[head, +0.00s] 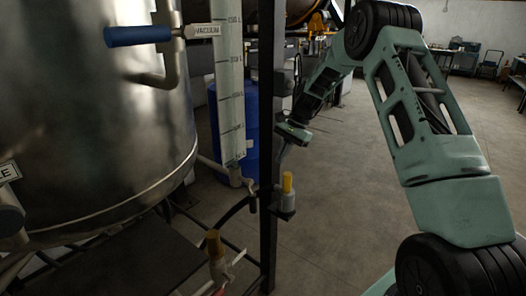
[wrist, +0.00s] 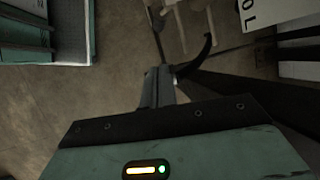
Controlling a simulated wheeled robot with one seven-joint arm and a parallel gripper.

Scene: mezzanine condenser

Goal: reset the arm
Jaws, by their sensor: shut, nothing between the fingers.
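My arm reaches from the right of the head view up over an elbow and down to the middle. Concrete floor shows beyond the fingertips. A dark curved hook-like piece (wrist: 203,52) shows just right of the fingers; I cannot tell whether it touches them.
A large metal tank (head: 80,120) with a blue-handled valve (head: 138,36) fills the left. A graduated level tube (head: 229,85), a blue drum (head: 250,125) and the black post (head: 266,100) stand close by my gripper. Another valve (head: 215,245) is low in front. Open floor (head: 350,190) lies right of the post.

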